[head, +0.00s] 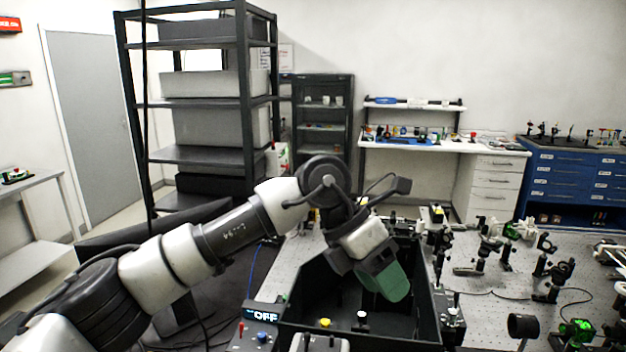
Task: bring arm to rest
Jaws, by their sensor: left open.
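My left arm comes in from the left and bends down at the wrist. My left gripper (388,282), with a green finger pad showing, hangs over the open black box (300,285) on the bench and looks empty. The fingers overlap in this view, so the gap between them is hard to see. My right gripper is not in view.
An OFF display (264,315) with knobs stands at the box's front left. Optical mounts (487,245) crowd the perforated bench (480,310) to the right. A dark shelf rack (200,155) stands behind my arm.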

